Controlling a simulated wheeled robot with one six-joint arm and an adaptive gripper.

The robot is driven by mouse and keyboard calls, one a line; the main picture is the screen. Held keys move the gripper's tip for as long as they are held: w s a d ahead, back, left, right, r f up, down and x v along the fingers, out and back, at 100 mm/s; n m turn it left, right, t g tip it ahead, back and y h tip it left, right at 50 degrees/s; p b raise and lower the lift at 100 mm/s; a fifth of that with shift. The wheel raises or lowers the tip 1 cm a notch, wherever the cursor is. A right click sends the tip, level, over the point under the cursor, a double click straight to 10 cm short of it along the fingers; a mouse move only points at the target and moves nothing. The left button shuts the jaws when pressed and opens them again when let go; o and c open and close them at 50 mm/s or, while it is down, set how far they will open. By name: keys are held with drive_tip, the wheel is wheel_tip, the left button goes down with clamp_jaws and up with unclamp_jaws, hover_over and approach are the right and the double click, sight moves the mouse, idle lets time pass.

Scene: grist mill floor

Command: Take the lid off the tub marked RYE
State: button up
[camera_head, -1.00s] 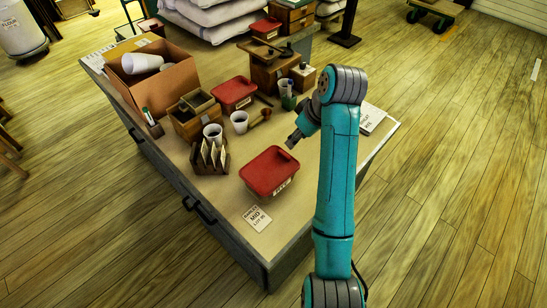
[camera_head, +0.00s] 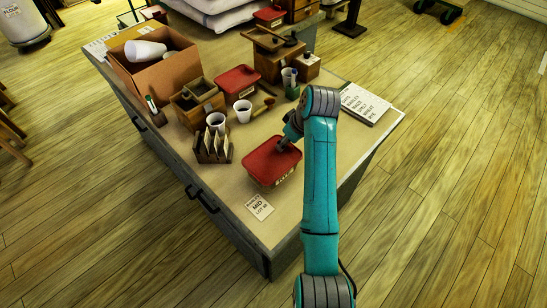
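A tub with a red lid (camera_head: 270,162) stands near the front of the table. Its lid is on, and a small label on its front side is too small to read surely. A second red-lidded tub (camera_head: 238,79) stands farther back, and a third (camera_head: 270,15) is at the far end of the table. No label on these two can be read, so I cannot tell which tub is marked RYE. My gripper (camera_head: 282,146) is over the back right part of the nearest lid. I cannot tell whether it touches the lid, or whether its fingers are open.
A cardboard box (camera_head: 177,70), wooden box (camera_head: 187,108), white cups (camera_head: 243,108), card rack (camera_head: 213,148) and wooden grinder (camera_head: 271,62) crowd the table's left and back. A paper card (camera_head: 259,207) lies in front of the tub. A list (camera_head: 366,103) lies right of my arm.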

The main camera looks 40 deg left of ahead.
clamp_jaws()
